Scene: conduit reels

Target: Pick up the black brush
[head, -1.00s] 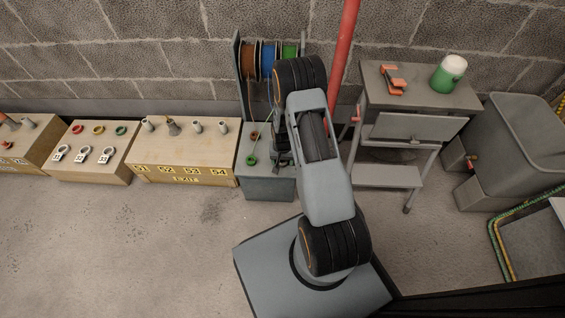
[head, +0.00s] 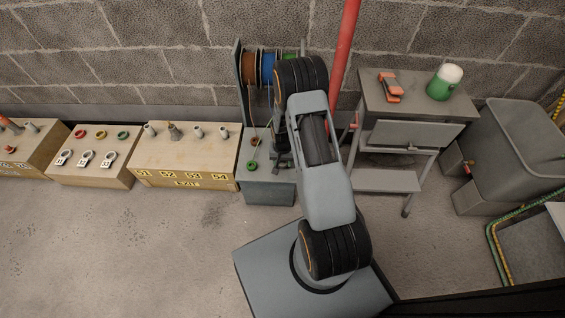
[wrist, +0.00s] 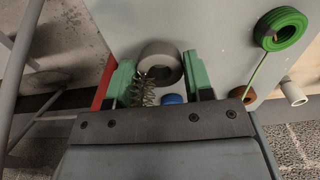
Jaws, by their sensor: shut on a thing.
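My gripper (wrist: 158,85) shows in the wrist view with its two green fingers set apart. A dark spiral-bristled piece (wrist: 143,91), which I take for the black brush, stands between them, close to the left finger. A thick grey round part (wrist: 160,50) with a dark hollow also sits between the fingertips; I cannot tell whether it belongs to the brush. The gripper is shut on the brush, over the grey box. In the head view my arm hides most of the gripper, and the brush cannot be made out.
A grey box (head: 268,190) stands below the brown, blue and green reels (head: 268,68). A green ring (wrist: 283,28) with its cord lies to the right. A red pipe (head: 345,55) and a grey trolley (head: 420,105) stand right; a wooden box (head: 205,150) stands left.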

